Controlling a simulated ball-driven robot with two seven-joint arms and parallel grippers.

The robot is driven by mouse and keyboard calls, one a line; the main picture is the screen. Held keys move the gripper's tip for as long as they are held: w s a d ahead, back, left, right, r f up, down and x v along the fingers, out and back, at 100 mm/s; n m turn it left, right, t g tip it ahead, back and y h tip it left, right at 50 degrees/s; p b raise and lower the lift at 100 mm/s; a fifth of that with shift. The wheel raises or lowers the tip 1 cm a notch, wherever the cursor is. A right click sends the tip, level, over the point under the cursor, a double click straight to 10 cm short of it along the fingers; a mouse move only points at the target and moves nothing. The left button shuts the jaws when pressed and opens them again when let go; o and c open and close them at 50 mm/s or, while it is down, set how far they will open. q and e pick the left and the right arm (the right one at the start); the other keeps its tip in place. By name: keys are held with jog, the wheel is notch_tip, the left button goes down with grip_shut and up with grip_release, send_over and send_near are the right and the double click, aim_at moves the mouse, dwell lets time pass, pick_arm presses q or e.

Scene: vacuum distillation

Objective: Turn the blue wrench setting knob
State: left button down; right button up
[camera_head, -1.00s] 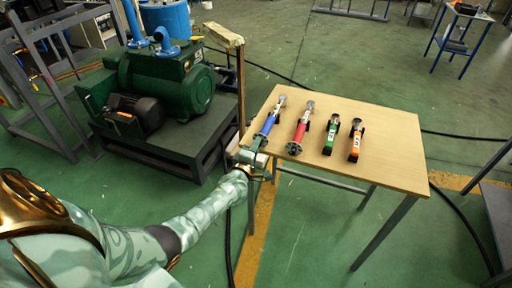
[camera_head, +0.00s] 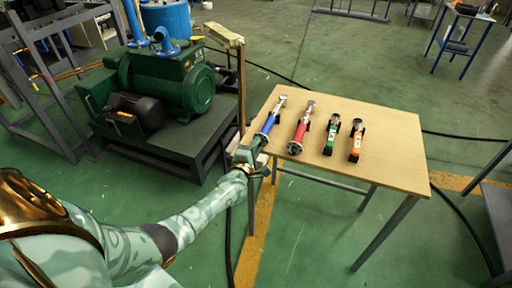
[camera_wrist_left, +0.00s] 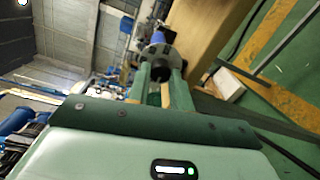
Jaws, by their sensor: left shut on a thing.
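The blue wrench (camera_head: 271,122) lies on the left part of the wooden table, its near end at the table's front-left edge. In the left wrist view its blue handle (camera_wrist_left: 158,36) shows beyond a dark round setting knob (camera_wrist_left: 159,55). My left gripper (camera_head: 254,150) is at that near end. In the left wrist view the fingers of my left gripper (camera_wrist_left: 160,72) are on either side of the knob, shut on it. The exact contact is partly hidden in the head view. My right gripper is not in view.
On the wooden table (camera_head: 395,150) a red wrench (camera_head: 301,128), a green wrench (camera_head: 331,135) and an orange wrench (camera_head: 356,141) lie to the right of the blue one. A wooden post (camera_head: 241,85) stands close behind my left gripper. A green pump (camera_head: 170,82) is at the left.

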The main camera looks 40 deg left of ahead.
pick_arm(q)
jog(key=c, duration=1.2)
grip_release()
jog(key=shift+f, duration=0.1)
jog(key=shift+c, duration=0.2)
jog(key=shift+s, duration=0.1)
jog(key=p+v, duration=0.5)
jog(key=v, duration=1.1)
jog(key=shift+d, duration=0.15)
